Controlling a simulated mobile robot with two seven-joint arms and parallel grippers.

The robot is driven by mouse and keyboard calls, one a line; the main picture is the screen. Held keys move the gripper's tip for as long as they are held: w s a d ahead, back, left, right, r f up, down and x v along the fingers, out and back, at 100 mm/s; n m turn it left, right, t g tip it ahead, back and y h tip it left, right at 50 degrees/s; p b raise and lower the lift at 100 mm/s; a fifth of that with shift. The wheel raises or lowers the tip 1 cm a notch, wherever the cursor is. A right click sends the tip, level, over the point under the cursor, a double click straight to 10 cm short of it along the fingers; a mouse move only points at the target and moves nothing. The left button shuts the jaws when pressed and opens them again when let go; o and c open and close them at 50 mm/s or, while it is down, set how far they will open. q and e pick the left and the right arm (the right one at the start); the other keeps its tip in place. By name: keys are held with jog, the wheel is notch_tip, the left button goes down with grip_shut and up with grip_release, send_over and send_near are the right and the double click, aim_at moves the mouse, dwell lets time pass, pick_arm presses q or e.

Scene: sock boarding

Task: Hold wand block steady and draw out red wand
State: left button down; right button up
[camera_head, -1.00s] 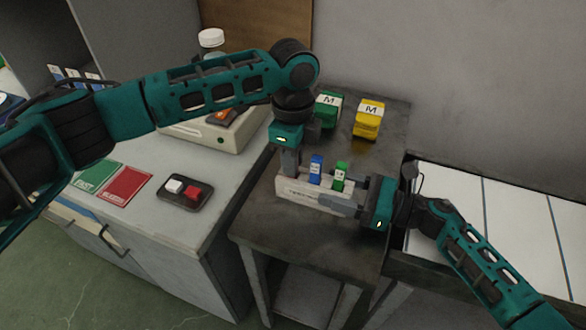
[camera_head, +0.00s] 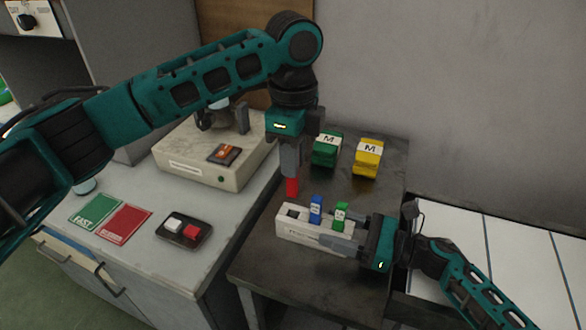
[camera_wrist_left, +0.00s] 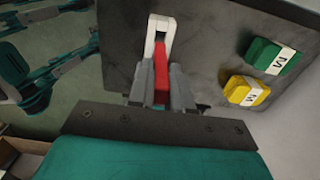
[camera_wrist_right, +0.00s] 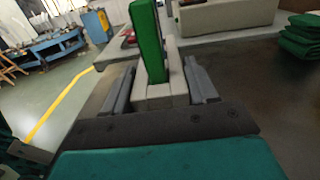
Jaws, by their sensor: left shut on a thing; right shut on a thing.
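The white wand block (camera_head: 316,228) stands on the dark table, with a blue wand (camera_head: 316,209) and a green wand (camera_head: 340,214) upright in it. An empty dark slot shows at its left end. My right gripper (camera_head: 335,240) is shut on the block's right end; the right wrist view shows the block (camera_wrist_right: 155,98) between the fingers with the green wand (camera_wrist_right: 147,42) rising above. My left gripper (camera_head: 291,172) is shut on the red wand (camera_head: 292,187) and holds it above the block's left end. The red wand also shows in the left wrist view (camera_wrist_left: 161,75).
A green pack (camera_head: 326,150) and a yellow pack (camera_head: 367,157) stand behind the block on the table. On the left counter are a beige machine (camera_head: 200,172), green and red cards (camera_head: 124,224) and a two-button box (camera_head: 184,230).

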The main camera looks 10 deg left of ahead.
jog(key=o, duration=1.3)
jog(key=shift+c, duration=0.2)
jog(key=v, duration=1.2)
pick_arm(q)
jog(key=shift+s+d, duration=0.1)
pick_arm(e)
jog(key=shift+s+d, duration=0.1)
jog(key=shift+s, duration=0.05)
